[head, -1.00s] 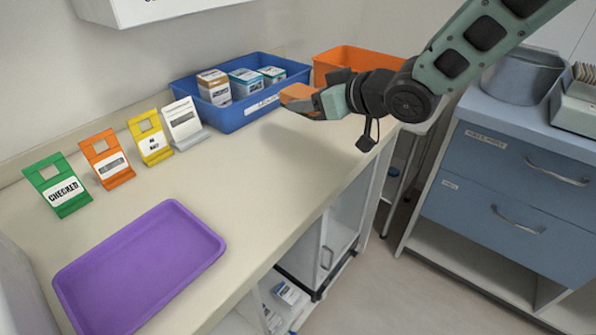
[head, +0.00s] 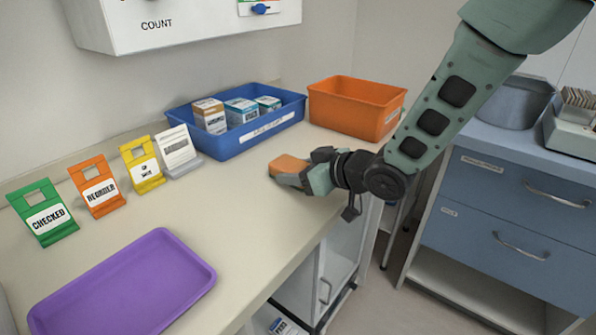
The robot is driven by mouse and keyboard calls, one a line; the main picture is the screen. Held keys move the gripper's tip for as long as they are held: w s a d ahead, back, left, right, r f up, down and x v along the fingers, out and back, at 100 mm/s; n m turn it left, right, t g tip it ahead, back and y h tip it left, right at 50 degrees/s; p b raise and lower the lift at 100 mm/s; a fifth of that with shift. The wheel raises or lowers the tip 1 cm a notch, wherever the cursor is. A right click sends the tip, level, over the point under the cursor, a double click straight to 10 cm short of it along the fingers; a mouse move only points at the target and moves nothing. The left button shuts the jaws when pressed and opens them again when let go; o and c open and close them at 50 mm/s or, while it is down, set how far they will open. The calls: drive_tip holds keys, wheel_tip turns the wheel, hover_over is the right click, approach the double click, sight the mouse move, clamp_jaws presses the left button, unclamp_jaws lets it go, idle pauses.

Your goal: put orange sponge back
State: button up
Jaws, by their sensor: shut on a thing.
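The orange sponge (head: 288,164) is in the jaws of my gripper (head: 287,174), low over the cream counter (head: 235,205) near its front edge. My gripper is shut on the sponge, reaching in from the right. Whether the sponge touches the counter I cannot tell. The far finger is partly hidden by the sponge. The orange bin (head: 350,108) stands behind and to the right of the gripper, and its inside bottom is hidden.
A blue bin (head: 240,143) with several small boxes stands behind the gripper. A purple tray (head: 125,285) lies at front left. Green (head: 44,212), orange (head: 98,186), yellow (head: 142,164) and white (head: 178,151) sign stands line the back. Bare counter lies between.

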drive_tip(key=shift+f, duration=0.15)
drive_tip(key=o, duration=0.9)
drive_tip(key=shift+r, duration=0.25)
